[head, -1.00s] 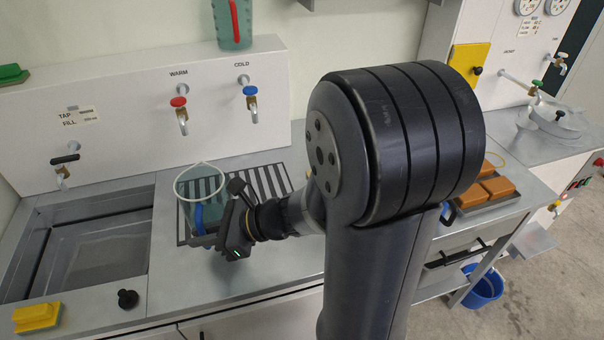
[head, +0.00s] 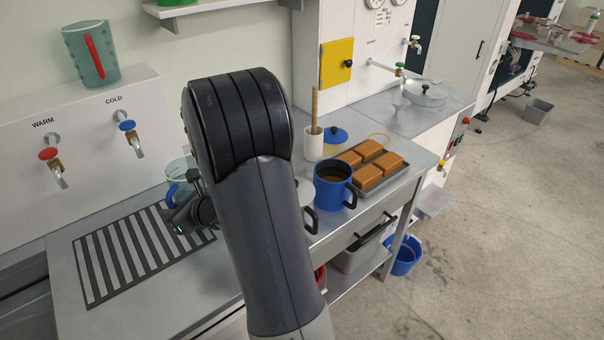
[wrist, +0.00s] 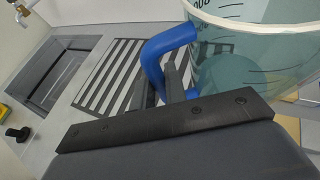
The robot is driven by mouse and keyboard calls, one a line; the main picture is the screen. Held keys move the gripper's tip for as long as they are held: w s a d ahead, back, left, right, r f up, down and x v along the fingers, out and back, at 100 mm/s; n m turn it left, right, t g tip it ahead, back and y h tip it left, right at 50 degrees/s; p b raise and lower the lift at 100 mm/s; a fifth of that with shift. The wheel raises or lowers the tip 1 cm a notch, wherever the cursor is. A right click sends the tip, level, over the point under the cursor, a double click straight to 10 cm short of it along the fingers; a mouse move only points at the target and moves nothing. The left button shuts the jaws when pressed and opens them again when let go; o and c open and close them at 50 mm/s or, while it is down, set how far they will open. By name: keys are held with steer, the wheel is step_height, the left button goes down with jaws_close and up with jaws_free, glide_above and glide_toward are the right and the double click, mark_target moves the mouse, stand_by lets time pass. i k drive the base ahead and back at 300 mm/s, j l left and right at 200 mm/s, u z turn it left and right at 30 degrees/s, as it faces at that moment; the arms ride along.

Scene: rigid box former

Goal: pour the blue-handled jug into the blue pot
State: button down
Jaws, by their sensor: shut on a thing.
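The clear, blue-tinted jug (head: 176,169) is at the left of my arm in the head view, partly hidden by it. Its blue handle (wrist: 160,58) shows in the wrist view beside the jug's clear wall (wrist: 258,60). My gripper (head: 186,205) is shut on this handle, and the jug looks upright. The blue pot (head: 333,184) stands open on the counter to the right of my arm, with brown contents and dark handles. A blue lid (head: 335,134) lies behind it.
A tray (head: 396,178) of orange-brown blocks is right of the pot. A white crock (head: 313,144) with a wooden stick stands behind it. A pale round lid or pan (head: 306,190) is partly behind my arm. A red-handled jug (head: 91,54) stands on the tap housing.

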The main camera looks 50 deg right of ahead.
mark_target(332, 176)
steer(key=k, duration=0.8)
steer(key=k+z, duration=0.4)
steer(key=z, duration=0.15)
steer(key=l+z, duration=0.15)
steer(key=z, duration=0.3)
steer(key=i+l+z, duration=0.15)
steer(key=z, duration=0.25)
steer(key=i+l, duration=0.95)
steer(key=l, duration=0.1)
